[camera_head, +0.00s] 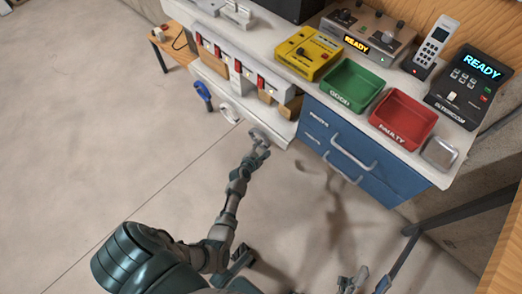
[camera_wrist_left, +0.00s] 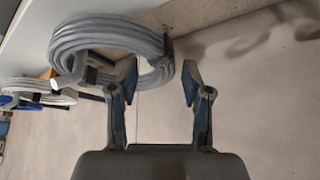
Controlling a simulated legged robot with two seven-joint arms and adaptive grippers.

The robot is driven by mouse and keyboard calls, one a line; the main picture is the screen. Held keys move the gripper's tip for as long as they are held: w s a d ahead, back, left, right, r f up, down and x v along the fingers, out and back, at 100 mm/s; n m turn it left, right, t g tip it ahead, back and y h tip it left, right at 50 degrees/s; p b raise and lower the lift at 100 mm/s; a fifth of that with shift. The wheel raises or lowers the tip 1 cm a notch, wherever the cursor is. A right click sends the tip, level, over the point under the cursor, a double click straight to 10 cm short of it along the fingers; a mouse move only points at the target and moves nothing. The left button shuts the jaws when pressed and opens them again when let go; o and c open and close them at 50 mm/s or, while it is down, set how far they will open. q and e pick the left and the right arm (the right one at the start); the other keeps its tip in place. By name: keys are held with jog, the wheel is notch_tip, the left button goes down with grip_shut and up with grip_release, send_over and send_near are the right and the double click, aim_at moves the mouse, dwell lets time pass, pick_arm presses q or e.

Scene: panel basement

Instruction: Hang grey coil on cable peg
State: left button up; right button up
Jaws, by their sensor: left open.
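The grey coil (camera_wrist_left: 110,38) is a thick bundled loop in the left wrist view, close under the bench edge. A light peg with a bent end (camera_wrist_left: 71,72) shows at its inner left side; the coil appears to be around it. In the head view the coil (camera_head: 258,136) is small, at the bench's lower front. My left gripper (camera_wrist_left: 159,80) is open, and the coil's near end lies between its fingertips; contact cannot be told. It also shows in the head view (camera_head: 256,152). My right gripper (camera_head: 366,281) is only partly visible at the bottom edge, its jaw state unclear.
A blue coil (camera_head: 203,91) and a white coil (camera_head: 229,111) hang left of the grey one. Blue drawers (camera_head: 345,150) stand to the right. The bench top holds a green bin (camera_head: 351,87), red bin (camera_head: 402,119) and devices. The floor in front is clear.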

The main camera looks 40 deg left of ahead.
pick_arm(q)
jog(key=v, duration=1.2)
jog(key=shift+f, duration=0.15)
